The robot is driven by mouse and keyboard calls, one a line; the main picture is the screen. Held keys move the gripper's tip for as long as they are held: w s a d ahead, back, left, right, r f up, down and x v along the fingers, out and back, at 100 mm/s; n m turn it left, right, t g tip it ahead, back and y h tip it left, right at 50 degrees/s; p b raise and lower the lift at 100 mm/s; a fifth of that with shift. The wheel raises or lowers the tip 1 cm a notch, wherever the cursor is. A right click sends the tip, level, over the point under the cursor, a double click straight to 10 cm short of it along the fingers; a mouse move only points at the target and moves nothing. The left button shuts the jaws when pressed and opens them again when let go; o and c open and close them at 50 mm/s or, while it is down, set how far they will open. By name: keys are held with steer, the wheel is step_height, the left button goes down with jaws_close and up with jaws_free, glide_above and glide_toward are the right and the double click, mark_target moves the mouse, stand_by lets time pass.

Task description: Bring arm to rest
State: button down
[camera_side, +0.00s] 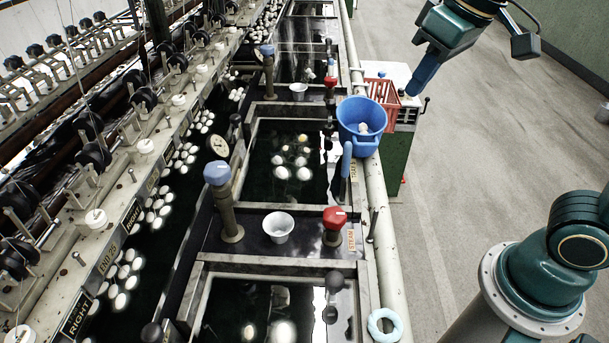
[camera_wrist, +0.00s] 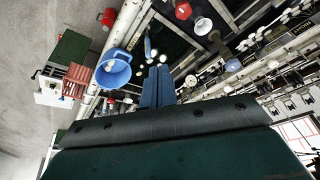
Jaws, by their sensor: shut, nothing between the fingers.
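My gripper (camera_side: 424,76) is in the upper right of the side view, raised in the air over the aisle side of the basins. Its blue fingers are together with nothing between them, and they also show in the wrist view (camera_wrist: 158,86). In the side view it is to the right of and above the blue bucket (camera_side: 351,126), apart from it. The bucket also shows in the wrist view (camera_wrist: 113,70), left of the fingers, with pale cocoons inside. My arm's base stands at the lower right of the side view; the middle links are out of frame.
A red crate (camera_side: 382,97) sits on a white-topped green cabinet (camera_side: 398,143) beside the bucket. Basins (camera_side: 258,180) with floating cocoons, a blue-topped valve (camera_side: 217,173), a red-topped valve (camera_side: 335,218) and a white cup (camera_side: 278,227) line the left.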

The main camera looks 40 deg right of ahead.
steer(key=s+d+f+t, duration=0.1)
steer(key=s+d+f, duration=0.3)
steer(key=s, duration=0.5)
steer(key=shift+s+d+f+m+t+h, duration=0.3)
steer(key=shift+s+d+f+m, duration=0.05)
steer(key=shift+d+f+m, duration=0.05)
